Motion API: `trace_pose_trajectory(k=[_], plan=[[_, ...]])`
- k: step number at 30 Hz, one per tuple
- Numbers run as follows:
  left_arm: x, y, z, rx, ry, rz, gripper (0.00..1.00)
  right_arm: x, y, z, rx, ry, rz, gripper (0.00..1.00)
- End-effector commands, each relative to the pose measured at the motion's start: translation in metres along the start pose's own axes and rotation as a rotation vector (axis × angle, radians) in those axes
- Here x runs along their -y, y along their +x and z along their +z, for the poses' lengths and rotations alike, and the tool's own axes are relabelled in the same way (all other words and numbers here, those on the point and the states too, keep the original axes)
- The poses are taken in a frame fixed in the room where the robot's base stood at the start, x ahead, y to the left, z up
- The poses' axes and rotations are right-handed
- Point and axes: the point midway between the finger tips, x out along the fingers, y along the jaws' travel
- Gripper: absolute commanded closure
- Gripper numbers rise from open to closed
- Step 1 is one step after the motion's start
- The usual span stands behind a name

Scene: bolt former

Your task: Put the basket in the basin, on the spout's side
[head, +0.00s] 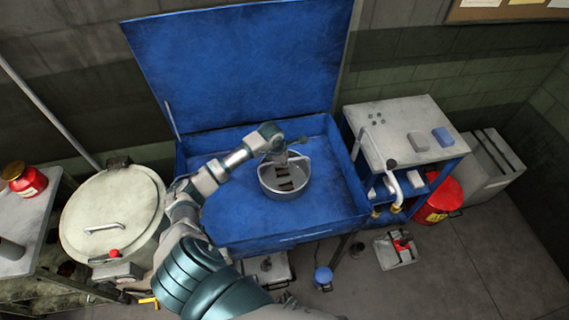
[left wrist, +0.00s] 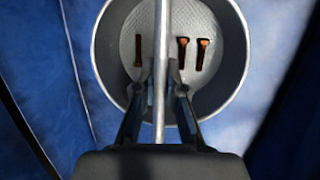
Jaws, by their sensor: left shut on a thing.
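The basket (head: 285,182) is a round grey metal bowl with a bar handle, and several brown bolts lie in it. It is over the right part of the blue basin (head: 228,220), whose lid stands open at the back. My left gripper (head: 277,154) reaches in from the left, above the basket. In the left wrist view the gripper (left wrist: 160,88) is shut on the handle, and the basket (left wrist: 236,70) hangs or stands upright below it. I cannot tell whether the basket touches the basin floor. My right gripper is not in view.
A white-topped cabinet (head: 390,135) with a curved white pipe (head: 393,181) stands right of the basin. A pale round drum (head: 115,215) is at the left. A red can (head: 438,203) and a grey box (head: 397,250) are on the floor at right. The basin's left part is free.

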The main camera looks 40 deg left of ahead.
Motion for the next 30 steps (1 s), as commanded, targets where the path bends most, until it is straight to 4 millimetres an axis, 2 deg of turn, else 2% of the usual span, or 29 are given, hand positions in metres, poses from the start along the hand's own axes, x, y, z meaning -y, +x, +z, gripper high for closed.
trace_pose_trajectory(k=[3, 9, 10, 12, 23, 26, 30], plan=[[0.002, 0.014, -0.004, 0.001, -0.002, -0.001, 1.00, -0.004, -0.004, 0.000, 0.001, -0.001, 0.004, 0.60], [0.001, 0.016, -0.005, 0.000, -0.001, 0.001, 1.00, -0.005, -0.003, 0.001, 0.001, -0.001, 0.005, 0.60], [0.002, 0.017, -0.005, -0.002, -0.001, -0.001, 0.83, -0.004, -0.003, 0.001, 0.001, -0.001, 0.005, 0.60], [0.002, 0.017, -0.005, -0.002, -0.001, 0.000, 0.65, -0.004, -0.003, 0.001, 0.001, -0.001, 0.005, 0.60], [0.002, 0.012, -0.004, 0.000, 0.000, 0.002, 0.65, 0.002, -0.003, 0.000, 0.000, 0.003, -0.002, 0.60], [0.001, 0.000, -0.005, -0.001, 0.000, 0.005, 0.65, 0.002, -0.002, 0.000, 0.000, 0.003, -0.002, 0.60], [0.000, -0.030, -0.005, -0.001, 0.002, 0.006, 0.65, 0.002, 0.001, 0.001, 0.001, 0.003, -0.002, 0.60]])
